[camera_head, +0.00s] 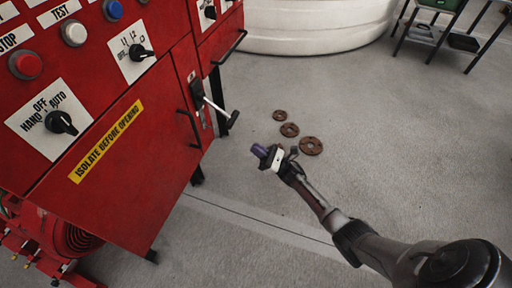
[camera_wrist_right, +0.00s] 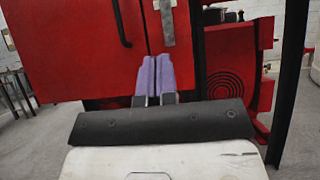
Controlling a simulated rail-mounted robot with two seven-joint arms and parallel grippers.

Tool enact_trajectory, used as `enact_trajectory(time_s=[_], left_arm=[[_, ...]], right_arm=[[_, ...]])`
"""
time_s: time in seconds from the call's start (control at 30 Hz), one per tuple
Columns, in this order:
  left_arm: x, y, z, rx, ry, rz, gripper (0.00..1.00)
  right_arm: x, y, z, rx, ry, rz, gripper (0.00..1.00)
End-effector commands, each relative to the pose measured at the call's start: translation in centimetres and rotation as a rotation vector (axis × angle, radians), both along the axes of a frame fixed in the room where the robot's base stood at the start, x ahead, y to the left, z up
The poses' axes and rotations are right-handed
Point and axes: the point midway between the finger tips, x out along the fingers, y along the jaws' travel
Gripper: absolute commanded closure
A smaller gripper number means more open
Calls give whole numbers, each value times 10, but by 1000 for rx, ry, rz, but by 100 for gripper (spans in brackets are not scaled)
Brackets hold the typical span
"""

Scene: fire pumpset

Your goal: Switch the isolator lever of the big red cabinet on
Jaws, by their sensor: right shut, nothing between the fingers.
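The big red cabinet (camera_head: 100,110) fills the left of the head view. Its isolator lever (camera_head: 219,108) sticks out from the cabinet's right part, slanting down to a dark grip. A grey plate lies behind it. My right gripper (camera_head: 261,151) is to the right of the lever and a little lower in the picture, apart from it. Its purple fingers are together and empty. In the right wrist view the closed fingers (camera_wrist_right: 153,76) point at the red cabinet (camera_wrist_right: 75,45), below a grey metal strip (camera_wrist_right: 168,22). My left gripper is not in view.
The cabinet front has knobs, buttons and a yellow label (camera_head: 106,141). A black door handle (camera_head: 188,128) is left of the lever. Several rusty flanges (camera_head: 311,146) lie on the floor. A white tank (camera_head: 315,30) stands behind.

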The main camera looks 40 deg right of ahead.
Motion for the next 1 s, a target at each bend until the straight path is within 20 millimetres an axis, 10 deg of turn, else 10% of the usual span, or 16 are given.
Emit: enact_trajectory(time_s=[0.47, 0.77, 1.0], left_arm=[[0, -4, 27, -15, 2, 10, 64], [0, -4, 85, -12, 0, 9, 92], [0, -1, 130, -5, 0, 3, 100]], right_arm=[[0, 9, 17, 209, 226, 19, 100], [-33, 36, 39, 943, 764, -4, 100], [-104, 69, 58, 1659, 1067, -148, 100]])
